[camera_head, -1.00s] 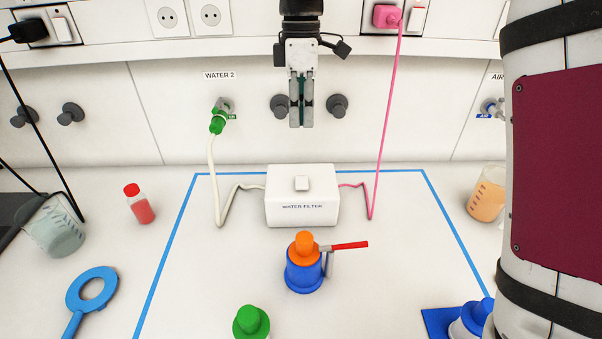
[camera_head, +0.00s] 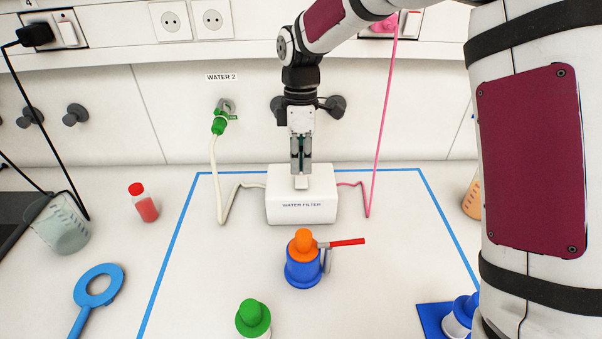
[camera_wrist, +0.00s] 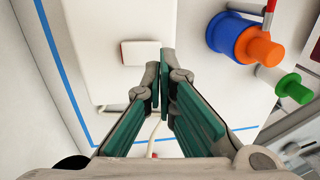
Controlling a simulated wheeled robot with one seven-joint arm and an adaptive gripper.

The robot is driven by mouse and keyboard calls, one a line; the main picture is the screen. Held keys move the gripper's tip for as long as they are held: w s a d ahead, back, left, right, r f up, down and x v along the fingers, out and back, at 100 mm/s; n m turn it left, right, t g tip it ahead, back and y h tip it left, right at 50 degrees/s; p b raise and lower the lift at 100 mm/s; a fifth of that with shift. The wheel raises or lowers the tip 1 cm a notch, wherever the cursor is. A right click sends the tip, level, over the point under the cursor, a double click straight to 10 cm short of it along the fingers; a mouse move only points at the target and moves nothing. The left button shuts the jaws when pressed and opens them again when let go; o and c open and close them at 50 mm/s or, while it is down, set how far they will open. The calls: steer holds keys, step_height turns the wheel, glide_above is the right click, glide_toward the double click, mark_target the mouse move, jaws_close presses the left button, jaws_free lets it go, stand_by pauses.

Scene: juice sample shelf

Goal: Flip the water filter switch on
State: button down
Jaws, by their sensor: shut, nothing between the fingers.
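The water filter (camera_head: 301,209) is a white box with a "WATER FILTER" label, standing inside the blue outline on the bench. Its white rocker switch (camera_head: 301,183) is on top. In the wrist view the switch (camera_wrist: 140,53) shows a thin red edge. My gripper (camera_head: 301,172) is shut and empty, pointing down just above the switch; in the head view its tips overlap the switch's rear edge. In the wrist view the fingertips (camera_wrist: 164,58) are beside the switch's right end. I cannot tell whether they touch it.
A blue container with an orange top and red-handled lever (camera_head: 303,262) stands in front of the filter. A green-capped container (camera_head: 253,318) is nearer. A white hose (camera_head: 217,185) and a pink cable (camera_head: 381,120) run to the filter's sides. A red-capped bottle (camera_head: 144,203) stands left.

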mark_target(301, 186)
steer(key=shift+s+f+p, duration=0.15)
steer(key=shift+f, duration=0.7)
steer(key=shift+s+f+p, duration=0.1)
steer(key=shift+f+p, duration=0.05)
steer(key=shift+f, duration=0.65)
steer(key=shift+s+f, duration=0.2)
steer(key=shift+f, duration=0.25)
steer(key=shift+w+r, duration=0.1)
steer(key=shift+w, duration=0.05)
steer(key=shift+w+r+b, duration=0.3)
steer(key=shift+w+b, duration=0.3)
steer(key=shift+w, duration=0.05)
